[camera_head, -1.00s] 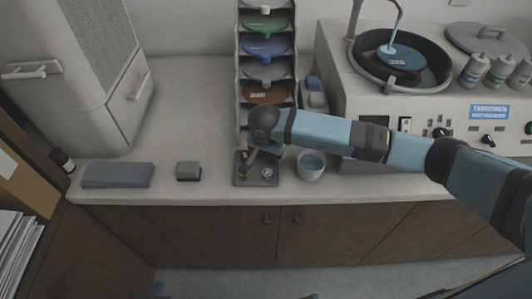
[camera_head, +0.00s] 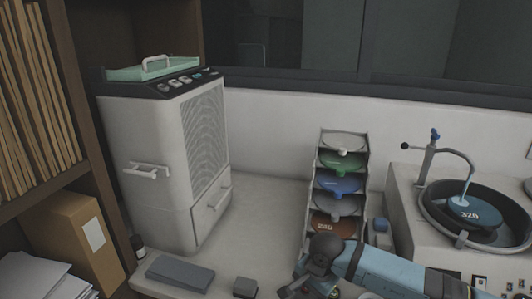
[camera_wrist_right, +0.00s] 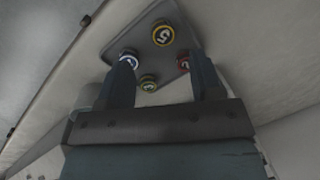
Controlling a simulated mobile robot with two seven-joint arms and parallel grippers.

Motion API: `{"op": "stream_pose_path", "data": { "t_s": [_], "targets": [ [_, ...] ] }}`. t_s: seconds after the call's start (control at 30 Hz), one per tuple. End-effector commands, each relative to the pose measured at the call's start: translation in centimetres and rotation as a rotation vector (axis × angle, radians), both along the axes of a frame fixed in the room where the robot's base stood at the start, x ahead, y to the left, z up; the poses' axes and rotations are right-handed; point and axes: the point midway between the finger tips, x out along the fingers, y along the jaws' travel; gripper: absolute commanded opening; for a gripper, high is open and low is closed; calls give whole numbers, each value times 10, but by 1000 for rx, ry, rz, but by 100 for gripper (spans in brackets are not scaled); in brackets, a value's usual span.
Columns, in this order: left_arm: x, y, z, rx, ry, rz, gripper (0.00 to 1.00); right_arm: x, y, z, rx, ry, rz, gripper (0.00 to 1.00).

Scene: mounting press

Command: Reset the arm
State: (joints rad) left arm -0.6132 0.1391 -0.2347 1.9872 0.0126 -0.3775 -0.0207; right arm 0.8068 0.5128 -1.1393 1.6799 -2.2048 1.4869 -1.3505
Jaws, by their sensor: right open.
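My right arm (camera_head: 385,270) reaches in from the right in the head view. Its gripper (camera_head: 308,285) is low at the bottom edge, in front of the rack. In the right wrist view the gripper (camera_wrist_right: 161,60) is open, with nothing held between its fingers. Beyond the fingers lies a grey tray (camera_wrist_right: 120,32) with several small round pieces. One is yellow-ringed and marked 5 (camera_wrist_right: 163,35). A white-topped one (camera_wrist_right: 129,58) and a red one (camera_wrist_right: 183,62) show close to the fingertips, and a yellow-green one (camera_wrist_right: 148,82) lies nearer. Whether the fingers touch any is unclear.
A rack of coloured discs (camera_head: 340,185) stands behind my gripper. A white cabinet machine (camera_head: 165,160) with a green tray (camera_head: 150,72) on top is at left. A polisher (camera_head: 480,215) stands at right. A grey pad (camera_head: 180,272) and small grey block (camera_head: 245,287) lie in front.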

Motion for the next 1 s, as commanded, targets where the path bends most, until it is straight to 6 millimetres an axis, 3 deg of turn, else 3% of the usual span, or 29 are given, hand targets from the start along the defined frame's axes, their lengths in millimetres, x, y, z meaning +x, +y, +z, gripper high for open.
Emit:
{"op": "stream_pose_path", "data": {
  "t_s": [0.1,0.2,0.33,0.43,0.5,0.57,0.67,0.7,0.83,1.0],
  "targets": [
    [0,0,13,0,-1,1,0,-58,67,-2,364,217,-147,60],
    [1,1,22,1,-4,1,0,-99,117,19,696,466,-356,60],
    [1,1,33,0,-8,2,0,-126,150,63,1068,836,-688,60],
    [2,2,41,1,-10,4,0,-128,151,92,1307,1152,-985,60],
    [2,3,47,2,-10,5,0,-123,138,104,1446,1388,-1209,60],
    [2,3,51,2,-11,5,0,-117,121,107,1547,1598,-1408,60],
    [2,3,59,2,-11,6,0,-111,81,94,1674,1961,-1757,60],
    [2,3,61,2,-11,6,0,-112,64,83,-1530,-1890,1703,60],
    [1,4,70,3,-9,7,0,-135,4,33,-1042,-1560,1418,60],
    [0,4,77,3,-7,8,0,-194,-48,-30,-604,-1203,1084,60]
  ]
}}
